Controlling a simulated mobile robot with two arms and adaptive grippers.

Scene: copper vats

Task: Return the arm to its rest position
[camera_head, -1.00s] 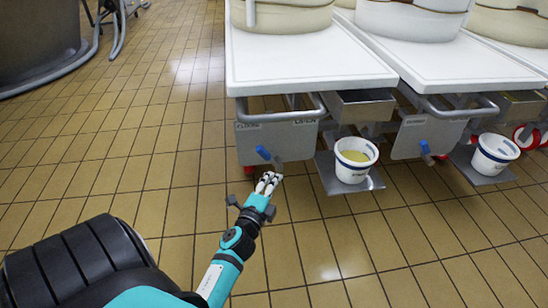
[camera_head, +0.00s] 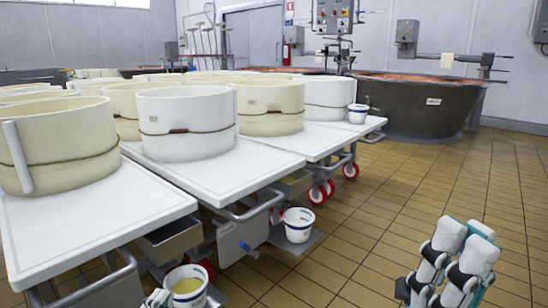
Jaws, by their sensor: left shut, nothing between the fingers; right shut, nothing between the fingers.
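My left gripper (camera_head: 157,298) shows only at the bottom edge, left of centre. Its white fingers are shut and empty, beside the front white bucket (camera_head: 187,289), which holds yellowish liquid. I cannot tell whether they touch it. The rest of my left arm is out of view. My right gripper (camera_head: 461,245) is large and close at the lower right. Its white fingers with dark joints and teal edges point up, shut and empty, above the open tiled floor.
White-topped carts (camera_head: 225,172) carry several round cheese moulds (camera_head: 187,128) at the left. Another white bucket (camera_head: 298,226) stands under the second cart. A large dark vat (camera_head: 420,105) stands at the back. The tiled floor (camera_head: 400,190) at the right is clear.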

